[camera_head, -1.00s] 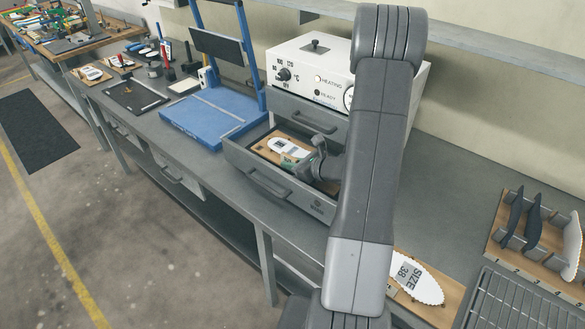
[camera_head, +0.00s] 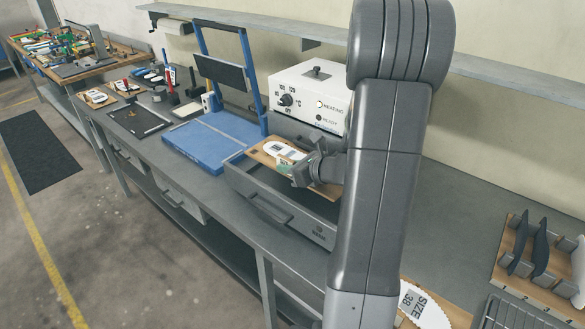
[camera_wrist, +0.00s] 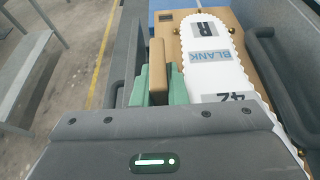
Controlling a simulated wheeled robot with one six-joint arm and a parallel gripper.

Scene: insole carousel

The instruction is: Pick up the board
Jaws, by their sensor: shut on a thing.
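The board (camera_head: 262,154) is a tan wooden panel with a white insole blank (camera_head: 285,151) on it. In the head view it is above the open oven drawer (camera_head: 268,205), lifted clear of the drawer floor. My gripper (camera_head: 301,171) is at the board's near edge, shut on it. In the wrist view the board (camera_wrist: 242,28) reaches away from my gripper (camera_wrist: 158,85), whose green pads show beside a tan block. The white blank (camera_wrist: 208,62) there reads "BLANK", "R" and "42". Part of the board is hidden behind my gripper and arm.
The white oven (camera_head: 300,90) with its dial stands behind the drawer. A blue press (camera_head: 205,140) stands to the left. A rack with dark insoles (camera_head: 535,250) and another board with a "SIZE 38" piece (camera_head: 425,305) lie at the right.

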